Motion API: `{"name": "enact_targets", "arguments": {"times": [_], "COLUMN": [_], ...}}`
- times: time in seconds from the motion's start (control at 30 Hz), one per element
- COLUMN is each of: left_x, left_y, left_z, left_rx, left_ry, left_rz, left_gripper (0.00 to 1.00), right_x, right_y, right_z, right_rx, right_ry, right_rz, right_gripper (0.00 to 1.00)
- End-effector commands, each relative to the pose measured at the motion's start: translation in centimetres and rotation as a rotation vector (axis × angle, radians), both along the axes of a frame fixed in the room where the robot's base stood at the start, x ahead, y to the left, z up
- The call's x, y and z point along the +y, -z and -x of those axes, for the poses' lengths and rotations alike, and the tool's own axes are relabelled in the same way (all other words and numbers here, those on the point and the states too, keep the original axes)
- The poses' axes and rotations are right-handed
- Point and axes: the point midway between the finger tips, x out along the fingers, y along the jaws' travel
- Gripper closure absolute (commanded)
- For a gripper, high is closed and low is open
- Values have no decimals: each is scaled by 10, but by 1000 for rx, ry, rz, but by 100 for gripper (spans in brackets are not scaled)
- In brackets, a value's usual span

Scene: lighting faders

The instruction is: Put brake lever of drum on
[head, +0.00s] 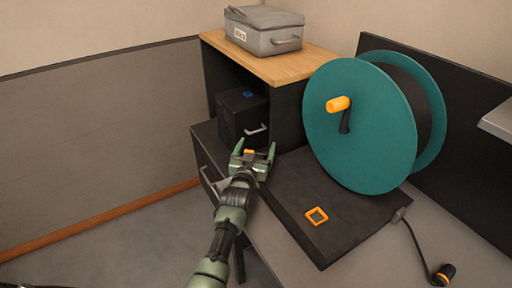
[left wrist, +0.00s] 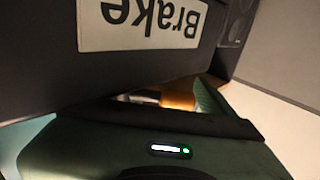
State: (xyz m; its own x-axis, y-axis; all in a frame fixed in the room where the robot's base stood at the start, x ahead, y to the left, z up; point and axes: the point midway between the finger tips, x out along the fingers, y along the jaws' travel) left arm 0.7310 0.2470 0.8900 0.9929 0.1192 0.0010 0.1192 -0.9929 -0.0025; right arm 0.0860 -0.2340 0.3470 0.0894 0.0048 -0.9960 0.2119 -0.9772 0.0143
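A teal drum (head: 360,125) with an orange-handled crank (head: 339,104) stands on a black base (head: 300,190). My left gripper (head: 255,150) is at the far left end of the base, its two green fingers spread apart. A small orange piece (head: 249,152), possibly the tip of the brake lever, shows between the fingers. In the left wrist view an orange piece (left wrist: 178,96) shows beside a green finger, partly hidden behind the gripper body. A white label reading "Brake" (left wrist: 142,22) sits upside down on a dark face close by. The lever's position cannot be told. My right gripper is out of view.
An orange square frame (head: 317,216) is on top of the base. A black box with a handle (head: 244,117) sits in the shelf behind my gripper. A grey lidded box (head: 264,30) is on the wooden top. A cable runs to a black-and-orange plug (head: 444,274) at right.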

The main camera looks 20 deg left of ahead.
Motion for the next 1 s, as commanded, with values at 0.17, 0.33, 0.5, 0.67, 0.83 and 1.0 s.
{"name": "enact_targets", "arguments": {"times": [0.17, 0.33, 0.5, 0.67, 0.83, 1.0], "left_x": [-2, -4, -7, -8, -9, -9], "left_y": [1, 2, 1, 1, 0, 0], "left_z": [6, 30, 58, 74, 78, 78], "left_rx": [2, 2, 1, 0, 0, 0], "left_ry": [1, 0, 0, -1, -1, -1], "left_rz": [1, 1, 0, 0, 0, 0], "left_gripper": [14, 14, 14, 14, 14, 20], "right_x": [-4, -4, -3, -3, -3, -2], "right_y": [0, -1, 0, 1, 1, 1], "right_z": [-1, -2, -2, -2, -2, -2], "right_rx": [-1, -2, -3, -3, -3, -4], "right_ry": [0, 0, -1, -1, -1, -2], "right_rz": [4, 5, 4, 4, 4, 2], "right_gripper": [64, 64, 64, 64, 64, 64]}}
